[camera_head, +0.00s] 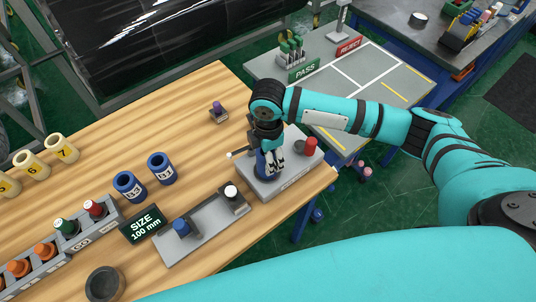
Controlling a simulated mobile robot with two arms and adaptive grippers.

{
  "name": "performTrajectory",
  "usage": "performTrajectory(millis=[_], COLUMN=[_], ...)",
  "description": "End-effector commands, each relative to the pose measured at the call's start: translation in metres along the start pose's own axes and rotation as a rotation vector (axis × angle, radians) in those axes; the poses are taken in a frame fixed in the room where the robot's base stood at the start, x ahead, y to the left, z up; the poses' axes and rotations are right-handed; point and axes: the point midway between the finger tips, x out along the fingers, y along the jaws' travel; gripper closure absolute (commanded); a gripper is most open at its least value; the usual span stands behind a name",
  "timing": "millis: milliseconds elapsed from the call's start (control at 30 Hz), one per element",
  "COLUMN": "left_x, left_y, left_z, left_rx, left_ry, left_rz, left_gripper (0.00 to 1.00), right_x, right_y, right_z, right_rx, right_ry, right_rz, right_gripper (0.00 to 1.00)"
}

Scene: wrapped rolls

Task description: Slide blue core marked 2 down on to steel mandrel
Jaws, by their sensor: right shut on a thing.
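My right gripper (272,168) points down over a grey base plate (252,183) near the table's right edge. It is shut on a blue core (261,165), which shows only partly behind the fingers. No number can be read on this core. The steel mandrel is not clearly visible; the gripper and core cover the middle of the plate. I cannot tell whether the core is around a mandrel. My left gripper is not in view.
A red knob (310,147) stands on the plate's right. Two blue cores (128,186) (161,169) stand left, behind a SIZE 100 mm sign (143,225). A grey gauge tray (207,229) lies in front. A small purple-topped block (218,113) stands behind on clear wood.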

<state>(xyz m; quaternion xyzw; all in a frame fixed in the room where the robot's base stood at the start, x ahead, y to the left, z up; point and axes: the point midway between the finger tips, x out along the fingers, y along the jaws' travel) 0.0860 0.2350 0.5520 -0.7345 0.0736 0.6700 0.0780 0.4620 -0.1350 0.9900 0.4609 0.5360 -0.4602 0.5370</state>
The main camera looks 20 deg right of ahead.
Motion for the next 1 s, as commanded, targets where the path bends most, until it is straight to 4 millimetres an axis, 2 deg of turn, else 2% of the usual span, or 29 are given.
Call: performTrajectory(millis=[333,367,567,867,1000], left_x=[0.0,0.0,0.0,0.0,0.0], left_y=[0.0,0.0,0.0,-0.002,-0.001], left_z=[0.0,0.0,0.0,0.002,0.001], left_rx=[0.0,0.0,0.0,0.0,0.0], left_ry=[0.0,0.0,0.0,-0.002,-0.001], left_rz=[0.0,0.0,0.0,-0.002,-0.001], left_gripper=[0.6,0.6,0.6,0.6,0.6], right_x=[0.0,0.0,0.0,-0.001,-0.015], right_y=[0.0,0.0,0.0,0.0,0.001], right_z=[0.0,0.0,0.0,0.0,0.0], right_rx=[0.0,0.0,0.0,0.0,0.0], right_ry=[0.0,0.0,0.0,0.0,0.001], right_rz=[0.001,0.001,0.0,0.0,0.003], right_gripper=[0.82,0.43,0.17,0.16,0.16])
